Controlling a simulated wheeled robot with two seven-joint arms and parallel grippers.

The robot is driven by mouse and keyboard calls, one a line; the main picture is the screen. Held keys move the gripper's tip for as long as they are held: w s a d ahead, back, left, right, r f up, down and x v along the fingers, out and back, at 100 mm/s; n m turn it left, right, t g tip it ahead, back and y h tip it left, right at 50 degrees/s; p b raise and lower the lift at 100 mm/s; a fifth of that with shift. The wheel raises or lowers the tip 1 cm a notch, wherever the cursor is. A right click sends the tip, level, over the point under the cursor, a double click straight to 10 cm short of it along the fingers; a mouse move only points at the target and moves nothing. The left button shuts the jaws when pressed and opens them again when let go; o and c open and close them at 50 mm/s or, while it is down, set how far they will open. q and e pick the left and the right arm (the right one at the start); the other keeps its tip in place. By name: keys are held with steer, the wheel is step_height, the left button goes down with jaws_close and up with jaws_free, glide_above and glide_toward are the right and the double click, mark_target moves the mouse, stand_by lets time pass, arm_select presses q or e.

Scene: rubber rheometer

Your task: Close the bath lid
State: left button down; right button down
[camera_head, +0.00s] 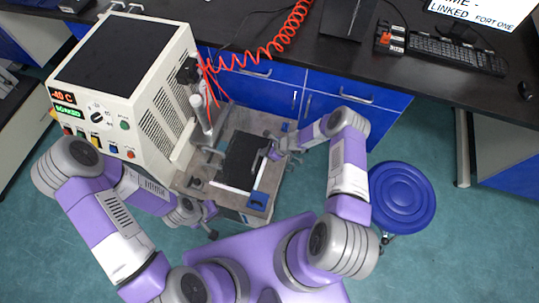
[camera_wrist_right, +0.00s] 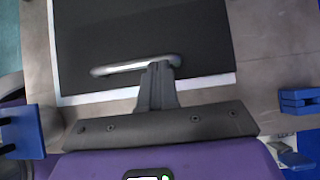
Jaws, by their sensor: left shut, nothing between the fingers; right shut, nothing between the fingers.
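The bath lid (camera_head: 243,157) is a dark panel with a pale edge on top of the grey bath unit (camera_head: 262,122). In the right wrist view the lid (camera_wrist_right: 190,35) fills the upper middle, with a grey bar handle (camera_wrist_right: 110,69) near its lower edge. It looks flat over the bath, but I cannot tell whether it is fully seated. My right gripper (camera_head: 269,154) is over the lid's right side, shut and empty. Its fingertips (camera_wrist_right: 160,67) overlap the handle in the wrist view; contact is unclear. My left gripper (camera_head: 211,213) is shut and empty beside the bath's front left.
A beige instrument (camera_head: 130,75) with a display stands left of the bath. A red coiled hose (camera_head: 262,57) runs behind it. Blue cabinets (camera_head: 265,93) stand behind, under a black bench. A blue round stool (camera_head: 402,196) stands right, with open floor around it.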

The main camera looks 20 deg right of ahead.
steer(key=shift+w+a, duration=0.15)
steer(key=shift+a, duration=0.05)
stand_by(0.3)
steer(key=shift+s+d+r, duration=0.1)
steer(key=shift+s+d, duration=0.1)
steer(key=shift+d, duration=0.15)
steer(key=s+d, duration=0.1)
steer(key=d, duration=0.1)
steer(key=shift+s+d+r+p, duration=0.35)
steer(key=shift+d+r+p, duration=0.05)
steer(key=p+v, duration=0.2)
steer(key=v, duration=0.8)
steer(key=shift+s+p, duration=0.15)
steer(key=shift+p, duration=0.2)
steer(key=shift+f, duration=0.1)
